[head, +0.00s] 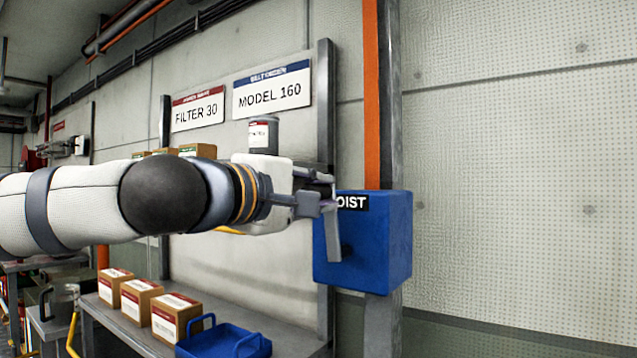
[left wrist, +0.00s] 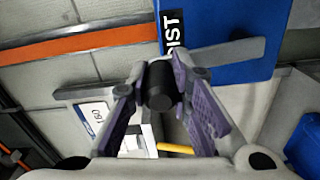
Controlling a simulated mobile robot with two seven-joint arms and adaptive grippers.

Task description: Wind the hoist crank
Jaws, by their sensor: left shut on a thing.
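The blue hoist box (head: 375,240) is mounted on a grey post, with its black label partly covered by my gripper. A grey crank arm (head: 333,235) stands on the box's left face, running up from a dark hub to my left gripper (head: 318,195). In the left wrist view, the dark round crank handle (left wrist: 160,85) sits between the purple-padded fingers of my left gripper (left wrist: 160,98), which is shut on it. The crank arm (left wrist: 222,53) runs right from the handle across the blue box (left wrist: 235,25). My right gripper is in neither view.
An orange pipe (head: 371,95) runs up the post above the box. A bench below carries several cardboard boxes (head: 177,316) and a blue tray (head: 222,343). A grey can (head: 263,135) shows behind my left wrist. The wall right of the box is bare.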

